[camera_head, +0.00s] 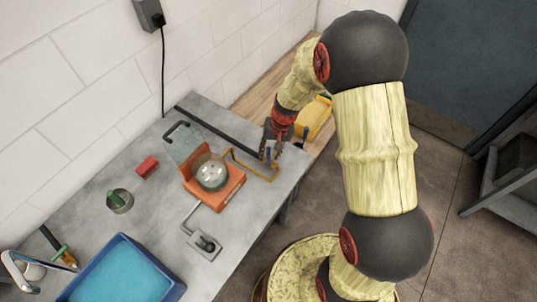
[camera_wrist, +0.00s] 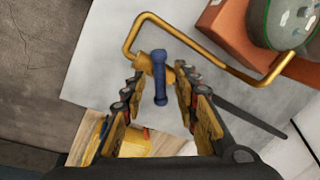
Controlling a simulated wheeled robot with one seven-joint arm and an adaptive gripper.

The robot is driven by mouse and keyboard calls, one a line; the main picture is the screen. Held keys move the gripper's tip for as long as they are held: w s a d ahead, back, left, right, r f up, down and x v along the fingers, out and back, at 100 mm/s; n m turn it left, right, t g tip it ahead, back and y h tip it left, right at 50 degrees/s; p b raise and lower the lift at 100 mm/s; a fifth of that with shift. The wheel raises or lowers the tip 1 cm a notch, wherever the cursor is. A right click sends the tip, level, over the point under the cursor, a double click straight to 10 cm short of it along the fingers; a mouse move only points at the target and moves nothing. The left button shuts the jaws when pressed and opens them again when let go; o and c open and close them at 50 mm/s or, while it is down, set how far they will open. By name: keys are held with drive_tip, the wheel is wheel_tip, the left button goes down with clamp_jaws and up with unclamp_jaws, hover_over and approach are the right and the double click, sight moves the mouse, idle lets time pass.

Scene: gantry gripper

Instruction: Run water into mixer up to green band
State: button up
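The mixer is a round glass bowl (camera_head: 212,174) set in an orange base (camera_head: 212,203). In the wrist view the bowl (camera_wrist: 288,22) is at the top right, cut off by the frame edge. My gripper (camera_wrist: 160,80) is open around the handle, with a gap on both sides. It (camera_head: 273,147) is at the table's right end in the head view.
A blue tray (camera_head: 176,290), a metal cup (camera_head: 119,203), a red block (camera_head: 147,167) and a small lever device (camera_head: 205,245) are on the grey table (camera_head: 165,225). A yellow container (camera_head: 316,116) is beyond the table's right end. A wall runs behind.

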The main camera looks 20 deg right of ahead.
drive_tip(key=shift+a+f, duration=0.1)
drive_tip(key=shift+f, duration=0.4)
drive_tip(key=shift+c, duration=0.2)
drive_tip(key=c, duration=0.7)
clamp_jaws()
